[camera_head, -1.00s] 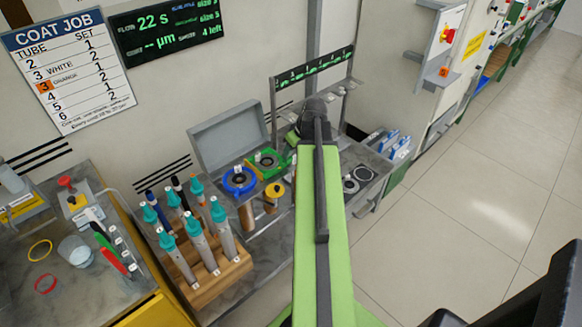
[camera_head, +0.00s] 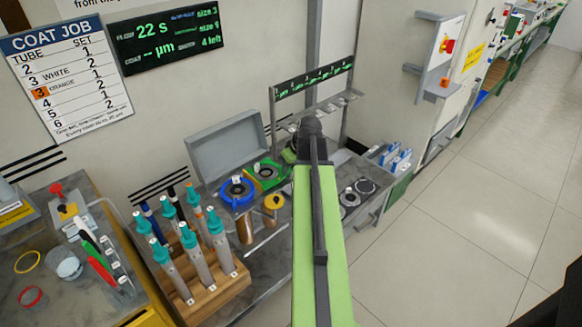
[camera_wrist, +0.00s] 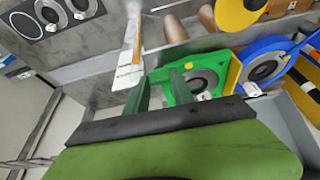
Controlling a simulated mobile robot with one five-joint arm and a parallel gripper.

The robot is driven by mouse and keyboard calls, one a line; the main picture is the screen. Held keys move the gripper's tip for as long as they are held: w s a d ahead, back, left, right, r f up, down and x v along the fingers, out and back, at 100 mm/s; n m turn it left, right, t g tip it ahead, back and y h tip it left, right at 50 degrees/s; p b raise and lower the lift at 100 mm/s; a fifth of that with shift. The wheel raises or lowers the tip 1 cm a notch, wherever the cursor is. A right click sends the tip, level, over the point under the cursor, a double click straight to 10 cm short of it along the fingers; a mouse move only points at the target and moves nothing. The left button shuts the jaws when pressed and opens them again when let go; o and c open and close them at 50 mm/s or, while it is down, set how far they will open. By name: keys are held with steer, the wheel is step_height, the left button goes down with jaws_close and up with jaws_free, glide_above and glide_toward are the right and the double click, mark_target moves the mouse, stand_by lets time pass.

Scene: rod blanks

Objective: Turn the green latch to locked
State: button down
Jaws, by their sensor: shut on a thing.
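The green latch block (camera_head: 274,181) has a dark round ring and sits just right of the blue one in the head view. In the wrist view the green latch (camera_wrist: 160,76) is right beyond my fingertips. My gripper (camera_wrist: 160,88) has two dark green fingers at it, a small gap apart, shut on part of the latch. The exact contact and the latch's turn angle are hard to make out. In the head view my arm hides the gripper.
A blue ring unit (camera_head: 237,193) stands beside the green one. Brown cylinders (camera_head: 245,225) are in front of them. A wooden rack (camera_head: 205,290) holds several teal-capped tools. Round dark-ringed parts (camera_head: 365,186) lie right of my arm. Open floor is at right.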

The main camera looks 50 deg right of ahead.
steer(key=shift+d, duration=0.2)
steer(key=shift+a, duration=0.1)
steer(key=shift+m, duration=0.3)
steer(key=shift+a+m+h, duration=0.1)
steer(key=shift+m+h, duration=0.2)
steer(key=m+h, duration=0.1)
steer(key=m, duration=0.2)
steer(key=shift+a, duration=0.1)
steer(key=m+h, duration=0.1)
steer(key=m, duration=0.1)
steer(key=m+g, duration=0.1)
steer(key=m, duration=0.2)
steer(key=shift+w+a+g+h, duration=0.1)
steer(key=shift+w+g+h, duration=0.05)
steer(key=shift+g+h, duration=0.2)
steer(key=shift+m, duration=0.3)
